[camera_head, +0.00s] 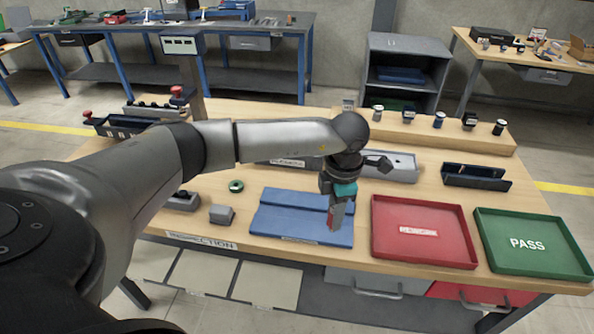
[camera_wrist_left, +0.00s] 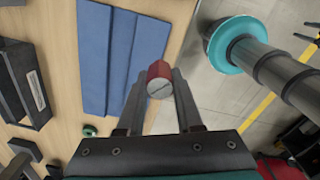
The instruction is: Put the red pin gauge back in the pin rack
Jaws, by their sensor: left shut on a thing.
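In the left wrist view the pin gauge (camera_wrist_left: 158,72) shows a grey round end toward the camera and a red side between the fingers. The blue block (camera_wrist_left: 93,55) lies to the left of it there. I cannot tell whether the pin touches the block. The block's label is too small to read.
A red tray (camera_head: 459,257) and a green PASS tray (camera_head: 570,266) stand to the right of the block. A small grey block (camera_head: 222,214) and a green ring (camera_head: 236,186) lie to the left. A wooden step (camera_head: 440,126) with several small parts runs along the back.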

